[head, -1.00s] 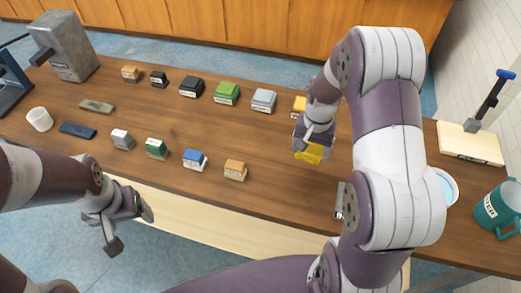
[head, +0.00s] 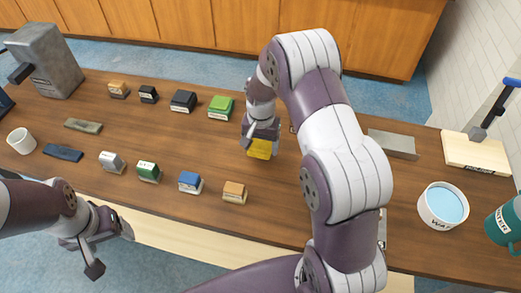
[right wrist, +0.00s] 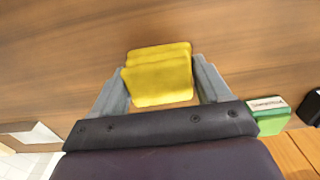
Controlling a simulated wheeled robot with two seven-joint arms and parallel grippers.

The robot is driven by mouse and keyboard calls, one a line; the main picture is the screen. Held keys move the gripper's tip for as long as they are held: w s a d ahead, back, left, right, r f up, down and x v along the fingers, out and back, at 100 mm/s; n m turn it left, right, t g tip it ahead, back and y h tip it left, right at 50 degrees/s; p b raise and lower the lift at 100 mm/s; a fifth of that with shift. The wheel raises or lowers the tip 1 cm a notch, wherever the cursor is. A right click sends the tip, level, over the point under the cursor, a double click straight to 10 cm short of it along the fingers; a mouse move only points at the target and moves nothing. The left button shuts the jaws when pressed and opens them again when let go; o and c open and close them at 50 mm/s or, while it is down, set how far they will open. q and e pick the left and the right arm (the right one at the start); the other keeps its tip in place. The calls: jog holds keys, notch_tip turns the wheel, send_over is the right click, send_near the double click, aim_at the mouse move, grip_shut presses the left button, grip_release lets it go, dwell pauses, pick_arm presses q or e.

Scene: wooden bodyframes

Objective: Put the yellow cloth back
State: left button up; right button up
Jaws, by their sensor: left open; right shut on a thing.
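The yellow cloth (head: 261,149) is a small folded piece. My right gripper (head: 260,142) is shut on it and holds it over the wooden table, right of the green box. In the right wrist view the cloth (right wrist: 158,75) shows folded layers between the two grey fingers. I cannot tell exactly how high it is above the table. My left gripper (head: 112,248) is open and empty, in front of the table's front edge at the lower left. My right arm hides part of the table behind and right of the cloth.
The green box (head: 221,107) stands left of the cloth, with black and orange boxes further left. A front row ends with an orange box (head: 234,192). The table's middle is clear.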

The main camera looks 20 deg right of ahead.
aim_at(261, 152)
notch_tip(261, 152, down, 4)
jog(key=shift+s+r+p, duration=0.15)
jog(key=shift+p, duration=0.35)
jog(key=shift+w+f, duration=0.2)
jog(key=shift+s+f, duration=0.1)
jog(key=shift+s, duration=0.05)
jog(key=o, duration=0.7)
jog(key=shift+o, duration=1)
jog(key=shift+r, duration=0.4)
jog(key=r, duration=0.4)
jog(key=r+b, duration=0.1)
jog(key=r, duration=0.2)
jog(key=r+b, duration=0.1)
jog(key=r, duration=0.3)
jog(key=shift+s+a+r, duration=0.1)
jog(key=shift+s+r, duration=0.15)
jog(key=shift+r, duration=0.1)
jog(key=s+a+n, duration=0.2)
jog(key=s+n, duration=0.1)
jog(key=s, duration=0.5)
jog(key=s+a+r+n+t, duration=0.1)
jog(key=s+n, duration=0.3)
jog(key=s, duration=0.4)
jog(key=shift+s+a+n, duration=0.25)
jog(key=shift+a+n, duration=0.05)
jog(key=shift+a, duration=0.2)
